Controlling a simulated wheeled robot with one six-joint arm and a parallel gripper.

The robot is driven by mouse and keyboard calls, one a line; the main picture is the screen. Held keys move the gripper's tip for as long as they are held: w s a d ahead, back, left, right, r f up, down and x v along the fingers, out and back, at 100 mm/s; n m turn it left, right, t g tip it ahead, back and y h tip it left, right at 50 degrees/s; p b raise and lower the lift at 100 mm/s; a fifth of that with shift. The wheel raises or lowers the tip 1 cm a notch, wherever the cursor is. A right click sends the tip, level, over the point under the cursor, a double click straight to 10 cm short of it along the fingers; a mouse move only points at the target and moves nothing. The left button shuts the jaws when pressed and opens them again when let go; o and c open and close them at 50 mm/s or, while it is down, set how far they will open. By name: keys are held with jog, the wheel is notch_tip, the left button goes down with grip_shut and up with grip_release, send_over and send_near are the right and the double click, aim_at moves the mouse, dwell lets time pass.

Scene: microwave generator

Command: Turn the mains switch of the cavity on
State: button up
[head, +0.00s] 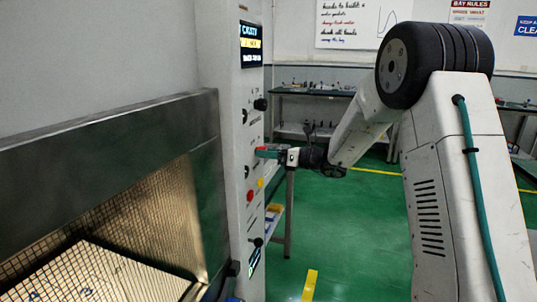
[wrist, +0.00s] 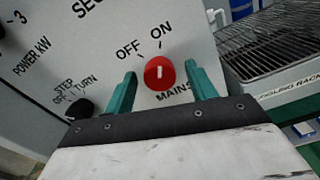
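The mains switch (wrist: 160,73) is a round red knob on the white front panel (wrist: 105,40), with a white pointer line. In the wrist view the line points up toward the ON mark, and OFF is to its left. My gripper (wrist: 160,68) is open, with one teal finger on each side of the knob. A small gap shows between each finger and the knob. In the head view my gripper (head: 267,153) reaches the panel from the right, and a bit of the red knob (head: 261,148) shows at the fingers.
A black step/turn knob (wrist: 79,107) sits left of my gripper in the wrist view. A red button (head: 250,195) and a yellow one (head: 260,183) are below the switch. A dark wire rack (wrist: 265,45) is at right. The mesh-lined cavity (head: 150,215) is left of the panel.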

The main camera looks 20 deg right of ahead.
jog(key=v, duration=0.8)
jog(key=shift+a, duration=0.1)
dwell(0.4)
